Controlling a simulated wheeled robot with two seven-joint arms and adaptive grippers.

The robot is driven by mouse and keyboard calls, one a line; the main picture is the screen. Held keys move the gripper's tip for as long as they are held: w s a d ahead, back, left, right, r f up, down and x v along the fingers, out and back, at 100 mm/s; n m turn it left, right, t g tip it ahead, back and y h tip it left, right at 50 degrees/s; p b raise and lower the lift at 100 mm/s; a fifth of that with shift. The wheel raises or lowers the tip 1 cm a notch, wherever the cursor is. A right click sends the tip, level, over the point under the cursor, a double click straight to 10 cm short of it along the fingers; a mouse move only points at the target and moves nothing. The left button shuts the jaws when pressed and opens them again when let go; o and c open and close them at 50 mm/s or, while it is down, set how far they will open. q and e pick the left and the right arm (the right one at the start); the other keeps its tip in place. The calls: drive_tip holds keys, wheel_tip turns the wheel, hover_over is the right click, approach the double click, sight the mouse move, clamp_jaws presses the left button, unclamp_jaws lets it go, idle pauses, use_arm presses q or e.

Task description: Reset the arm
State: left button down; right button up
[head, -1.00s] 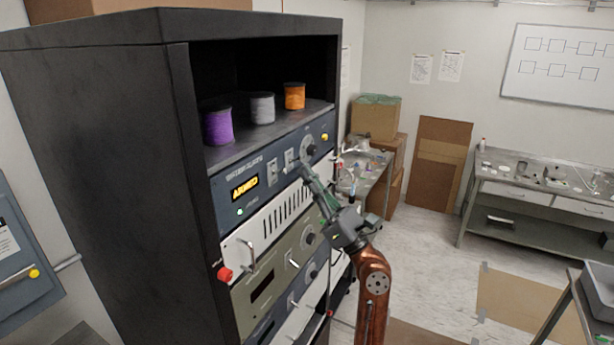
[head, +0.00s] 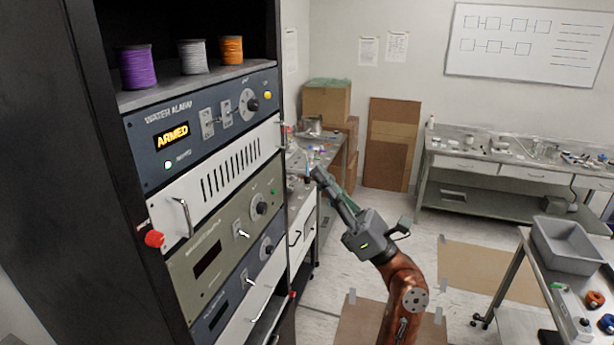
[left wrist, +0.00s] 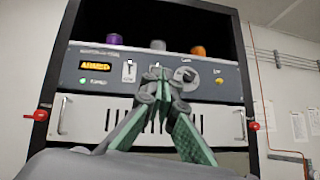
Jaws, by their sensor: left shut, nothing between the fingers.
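My left gripper (head: 324,178) is shut and empty. In the head view its copper-coloured arm rises from the bottom, and the fingers point up and left, apart from the rack and to its right. In the left wrist view the closed fingers (left wrist: 160,84) stand in front of the rack's water alarm panel (left wrist: 115,72). The same panel (head: 165,112) in the head view has an orange "ARMED" display, a green light, switches and a dial. My right gripper is not in view.
The black rack (head: 60,150) fills the left side, with purple, grey and orange spools on its shelf. A red knob (head: 154,239) sticks out from it. A cart (head: 545,300) with a grey bin (head: 572,250) stands at the right. Open floor lies between.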

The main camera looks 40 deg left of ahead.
use_arm(q)
drive_tip(key=shift+d+f, duration=0.2)
drive_tip(key=shift+d, duration=0.35)
